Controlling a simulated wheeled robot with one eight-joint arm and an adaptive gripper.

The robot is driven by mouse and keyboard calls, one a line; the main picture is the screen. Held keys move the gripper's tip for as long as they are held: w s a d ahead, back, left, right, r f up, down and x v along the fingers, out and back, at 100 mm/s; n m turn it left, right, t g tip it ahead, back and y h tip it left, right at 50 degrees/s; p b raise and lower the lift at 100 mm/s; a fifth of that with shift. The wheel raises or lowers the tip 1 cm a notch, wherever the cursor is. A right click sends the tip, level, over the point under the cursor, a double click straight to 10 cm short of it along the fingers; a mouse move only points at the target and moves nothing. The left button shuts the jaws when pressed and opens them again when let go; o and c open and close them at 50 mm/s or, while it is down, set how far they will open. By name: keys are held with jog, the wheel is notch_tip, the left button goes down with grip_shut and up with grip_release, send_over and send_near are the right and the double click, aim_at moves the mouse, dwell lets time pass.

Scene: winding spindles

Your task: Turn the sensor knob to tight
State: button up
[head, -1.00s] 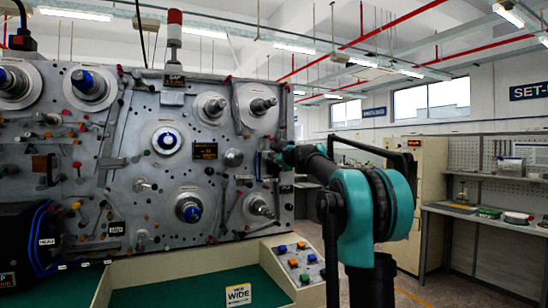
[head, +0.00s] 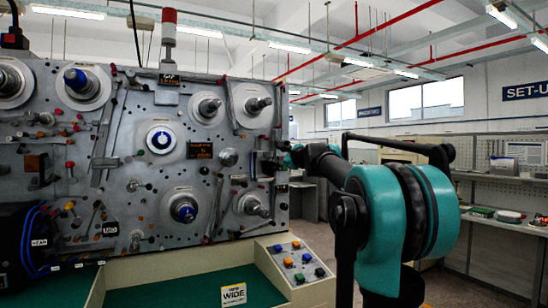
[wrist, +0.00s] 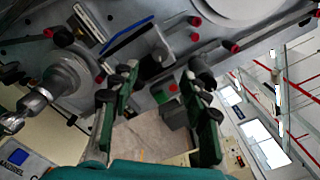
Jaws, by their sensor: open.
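My gripper (wrist: 159,72) is open, with its two green-and-black fingers pointing at the grey machine panel (wrist: 235,62) in the wrist view. No object is held between the fingers. A dark round knob (wrist: 203,76) shows beside the right fingertip; I cannot tell whether they touch or whether this is the sensor knob. A small green-and-red part (wrist: 164,90) shows between the fingers. No tight marking is readable. In the head view the gripper end (head: 274,163) is small and dark at the panel's right edge, and the panel (head: 135,215) fills the left half.
Spindles stick out of the panel, including a blue-capped one (head: 184,212) and a bare metal one (head: 254,205). A button box (head: 298,262) and a WIDE sign (head: 234,294) are below. A metal spindle (wrist: 62,85) is left of the fingers. Shelving (head: 510,185) stands far right.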

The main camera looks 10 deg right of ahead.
jog(key=shift+v, duration=1.2)
jog(key=s+a+f+n+g, duration=0.3)
jog(key=s+f+n, duration=0.25)
jog(key=f, duration=0.55)
jog(key=s+a+f+n+g, duration=0.2)
jog(key=s+a+f+n, duration=0.15)
jog(key=s+f, duration=0.55)
jog(key=s+a+f+n+g, duration=0.2)
jog(key=s+f+n+g, duration=0.3)
jog(key=f, duration=0.8)
jog(key=s+d+f+n+g+h, duration=0.1)
jog(key=s+d+f+n, duration=0.3)
jog(key=s+f, duration=0.8)
jog(key=s+d+f+n+g+h, duration=0.2)
jog(key=s+d+f+n+h, duration=0.2)
jog(key=s+f, duration=0.8)
notch_tip(320, 180, down, 2)
jog(key=shift+s+d+f+n+h, duration=0.15)
jog(key=shift+d+n+h, duration=0.2)
jog(key=shift+n, duration=0.25)
jog(key=shift+c, duration=0.4)
